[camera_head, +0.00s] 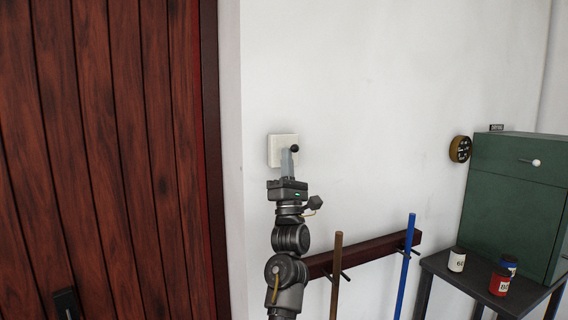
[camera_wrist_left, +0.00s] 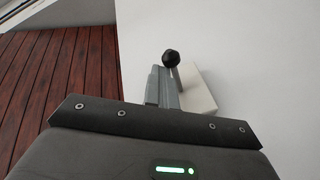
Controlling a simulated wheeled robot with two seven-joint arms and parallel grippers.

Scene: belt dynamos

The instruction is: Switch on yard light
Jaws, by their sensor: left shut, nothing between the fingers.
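The yard light switch is a pale square plate (camera_head: 275,143) on the white wall, right of the wooden door. A lever with a black ball knob (camera_head: 294,148) stands out from it. My left gripper (camera_head: 287,153) is shut and empty, its fingers in front of the plate and close beside the knob. In the left wrist view the plate (camera_wrist_left: 198,92) is right of the fingers (camera_wrist_left: 163,80), and the knob (camera_wrist_left: 171,58) shows just above their tips. I cannot tell whether the fingers touch the lever. My right gripper is not in view.
A dark red wooden door (camera_head: 110,150) fills the left. Below right, a wall rail (camera_head: 375,255) carries a brown pole (camera_head: 336,275) and a blue pole (camera_head: 405,265). A green cabinet (camera_head: 510,205) and small cans (camera_head: 457,259) stand on a dark table (camera_head: 470,285). The wall above is clear.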

